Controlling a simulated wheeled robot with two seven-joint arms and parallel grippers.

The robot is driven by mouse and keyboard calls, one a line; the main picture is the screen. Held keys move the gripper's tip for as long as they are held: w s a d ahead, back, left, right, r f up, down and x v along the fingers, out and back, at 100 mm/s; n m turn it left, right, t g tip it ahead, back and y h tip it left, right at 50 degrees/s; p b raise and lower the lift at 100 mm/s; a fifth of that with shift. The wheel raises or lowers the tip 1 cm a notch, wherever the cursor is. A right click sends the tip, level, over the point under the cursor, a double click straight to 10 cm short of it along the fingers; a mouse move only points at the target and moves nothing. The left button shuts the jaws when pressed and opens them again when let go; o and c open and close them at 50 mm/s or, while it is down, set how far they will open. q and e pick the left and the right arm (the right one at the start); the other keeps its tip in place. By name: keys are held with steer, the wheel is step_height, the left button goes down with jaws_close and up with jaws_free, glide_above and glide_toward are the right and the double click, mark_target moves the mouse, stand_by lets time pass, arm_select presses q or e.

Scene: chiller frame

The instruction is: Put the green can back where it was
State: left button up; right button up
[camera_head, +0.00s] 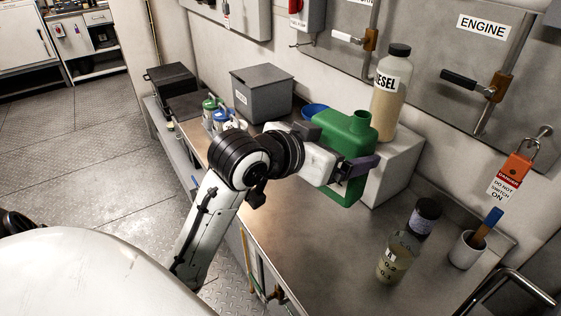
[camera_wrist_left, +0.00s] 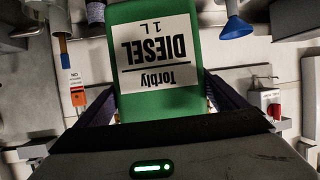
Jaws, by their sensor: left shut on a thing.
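The green can (camera_head: 345,132) is in the middle of the head view, over the metal bench and in front of a pale block. My left gripper (camera_head: 352,168) is shut on it, with a finger across its side. In the left wrist view the can (camera_wrist_left: 155,90) fills the middle between the two fingers, its white label reading "Torbly DIESEL 1 L" upside down. I cannot tell whether the can's base touches the bench; a gap is not clearly visible. My right gripper is not in view.
A diesel bottle (camera_head: 390,90) stands on the pale block (camera_head: 400,160) behind the can. A sample bottle (camera_head: 397,255) and a white cup (camera_head: 467,250) are at the right. A grey box (camera_head: 261,92) and small jugs (camera_head: 222,120) are at the left. The bench front (camera_head: 320,265) is clear.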

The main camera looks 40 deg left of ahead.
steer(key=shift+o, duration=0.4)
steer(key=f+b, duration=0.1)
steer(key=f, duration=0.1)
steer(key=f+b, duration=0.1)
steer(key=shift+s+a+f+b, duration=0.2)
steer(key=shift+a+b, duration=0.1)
arm_select(q)
steer(key=a+f+m+h+b, duration=0.2)
steer(key=a+f, duration=0.7)
steer(key=a, duration=0.2)
steer(key=a+r+b, duration=0.3)
steer(key=a+r, duration=0.2)
steer(key=a, duration=0.4)
arm_select(e)
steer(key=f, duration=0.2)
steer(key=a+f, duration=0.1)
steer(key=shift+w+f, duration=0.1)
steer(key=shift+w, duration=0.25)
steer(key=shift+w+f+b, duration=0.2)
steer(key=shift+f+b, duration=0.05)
steer(key=shift+b, duration=0.2)
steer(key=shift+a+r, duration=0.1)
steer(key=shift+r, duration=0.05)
arm_select(q)
step_height(320, 180, down, 10)
steer(key=shift+w+a, duration=0.2)
steer(key=shift+w, duration=0.1)
steer(key=shift+r, duration=0.1)
